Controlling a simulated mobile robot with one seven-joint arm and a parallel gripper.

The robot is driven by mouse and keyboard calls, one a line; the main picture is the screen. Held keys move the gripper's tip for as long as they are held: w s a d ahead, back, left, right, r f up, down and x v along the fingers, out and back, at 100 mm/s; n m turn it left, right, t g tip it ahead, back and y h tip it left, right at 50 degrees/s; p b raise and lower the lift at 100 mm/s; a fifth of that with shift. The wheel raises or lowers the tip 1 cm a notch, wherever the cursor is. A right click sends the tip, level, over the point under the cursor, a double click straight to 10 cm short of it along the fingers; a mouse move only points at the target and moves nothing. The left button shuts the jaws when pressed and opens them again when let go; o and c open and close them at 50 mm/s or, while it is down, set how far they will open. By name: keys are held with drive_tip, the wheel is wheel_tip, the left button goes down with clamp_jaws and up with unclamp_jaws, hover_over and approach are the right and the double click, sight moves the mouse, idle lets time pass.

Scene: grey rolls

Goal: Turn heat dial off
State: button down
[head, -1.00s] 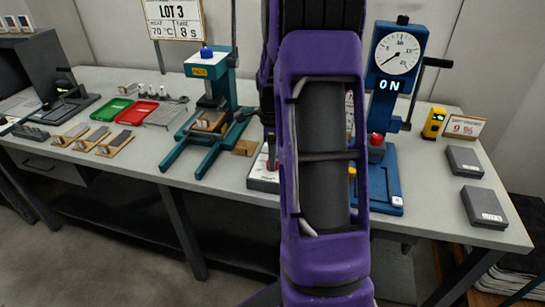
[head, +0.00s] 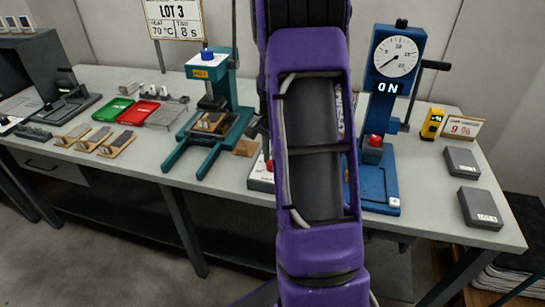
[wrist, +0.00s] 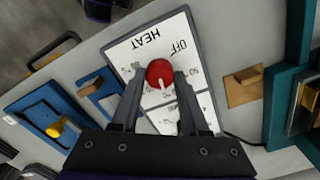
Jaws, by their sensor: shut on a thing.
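The red heat dial (wrist: 160,71) sits on a white control panel (wrist: 127,52) printed HEAT and OFF, upside down in the wrist view. A white mark on the dial points toward the bottom of that picture, away from the word OFF. My gripper (wrist: 159,76) has one finger on each side of the dial and is shut on it. In the head view the control box (head: 259,178) shows only in part, left of my purple arm. My arm hides the rest of it and my gripper there.
A teal press (head: 213,73) marked HOT stands left of the box. A blue press (head: 381,185) with a round gauge and a lit ON sign stands right. Green (head: 113,109) and red trays (head: 138,113) lie farther left. Grey boxes (head: 480,207) lie at the right end.

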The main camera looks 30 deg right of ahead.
drive_tip(key=n, duration=0.6)
drive_tip(key=shift+p, duration=0.4)
drive_tip(key=n, duration=0.6)
drive_tip(key=shift+n+p, duration=0.4)
drive_tip(key=n+p, duration=0.1)
drive_tip(key=n, duration=0.5)
drive_tip(key=shift+r, duration=0.1)
drive_tip(key=n+p, duration=0.1)
drive_tip(key=n, duration=0.2)
drive_tip(key=shift+n, duration=0.4)
drive_tip(key=shift+n+p, duration=0.75)
drive_tip(key=shift+n, duration=0.75)
drive_tip(key=shift+c, duration=2)
unclamp_jaws()
